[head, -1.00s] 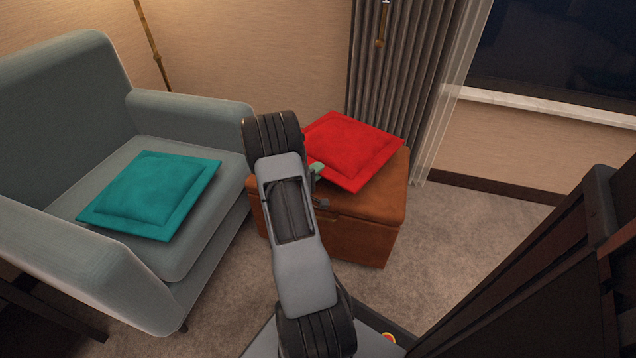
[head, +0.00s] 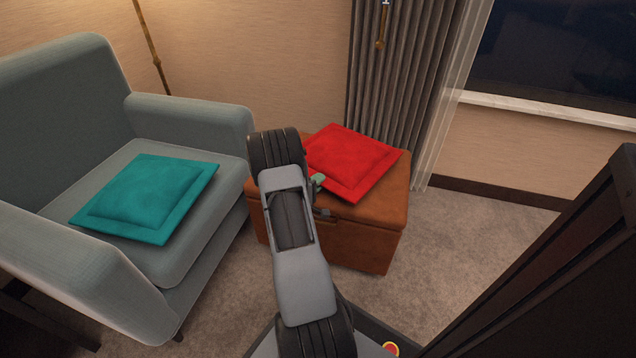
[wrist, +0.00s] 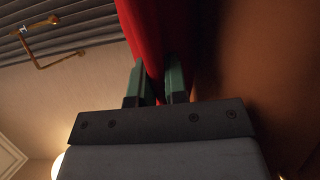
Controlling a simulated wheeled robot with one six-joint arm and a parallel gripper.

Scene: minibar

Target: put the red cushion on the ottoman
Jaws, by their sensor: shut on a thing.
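The red cushion (head: 353,160) is at the brown ottoman (head: 372,228), over its top, in the head view. My gripper (head: 318,182) is at the cushion's near left edge, partly hidden behind my arm. In the wrist view the green fingers of my gripper (wrist: 156,82) are shut on the red cushion (wrist: 155,35), one on each side of its edge. The brown ottoman surface (wrist: 250,70) fills the right of the wrist view, close to the cushion. I cannot tell whether the cushion's whole underside touches the ottoman.
A grey armchair (head: 60,100) with a teal cushion (head: 150,195) on its seat stands left of the ottoman. A pleated curtain (head: 395,80) hangs behind it. A dark wooden piece (head: 540,270) is at the right. Carpet (head: 470,225) is free right of the ottoman.

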